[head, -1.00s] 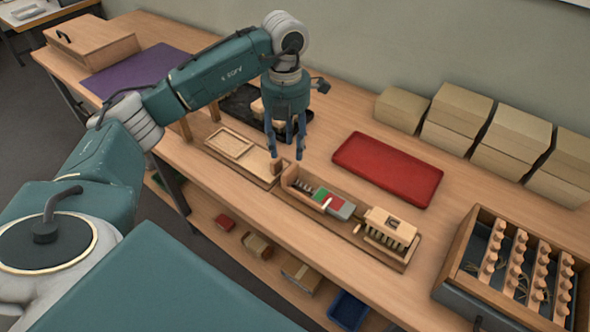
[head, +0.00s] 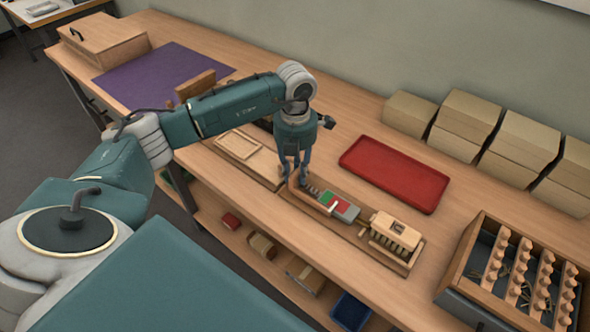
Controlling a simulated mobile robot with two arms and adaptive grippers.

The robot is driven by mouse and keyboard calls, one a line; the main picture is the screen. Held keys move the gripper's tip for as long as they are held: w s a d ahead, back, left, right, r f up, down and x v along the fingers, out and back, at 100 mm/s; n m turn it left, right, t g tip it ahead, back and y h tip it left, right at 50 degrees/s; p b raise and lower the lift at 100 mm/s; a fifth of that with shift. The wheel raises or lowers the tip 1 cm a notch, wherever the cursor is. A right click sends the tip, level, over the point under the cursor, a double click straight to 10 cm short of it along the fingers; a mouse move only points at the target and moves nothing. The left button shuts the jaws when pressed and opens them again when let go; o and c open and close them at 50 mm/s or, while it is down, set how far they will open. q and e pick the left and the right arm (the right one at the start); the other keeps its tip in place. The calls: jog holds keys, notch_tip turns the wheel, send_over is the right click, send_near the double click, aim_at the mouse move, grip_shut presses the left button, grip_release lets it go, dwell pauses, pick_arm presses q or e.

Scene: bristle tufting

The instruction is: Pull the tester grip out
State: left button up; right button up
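The tester (head: 340,206) is a narrow wooden unit on the bench, with a green and red scale and a grey block at its right. Its left end, where the tester grip would be, is largely hidden by my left gripper (head: 294,180). My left gripper points down there from above, its two fingers a little apart and low around that end. I cannot tell whether they touch the grip or hold it. My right gripper is not in view.
A wooden block with bristle tufts (head: 396,232) stands right of the tester. A red tray (head: 394,174) lies behind it. A light wooden board (head: 262,167) is to the left. A crate of pegged racks (head: 463,262) is at the right, with cartons (head: 462,124) along the wall.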

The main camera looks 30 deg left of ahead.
pick_arm(q)
jog(key=shift+a, duration=0.1)
grip_shut()
jog(key=shift+a+b, duration=0.3)
jog(key=shift+b, duration=0.05)
jog(key=o, duration=0.7)
grip_release()
jog(key=shift+r, duration=6.05)
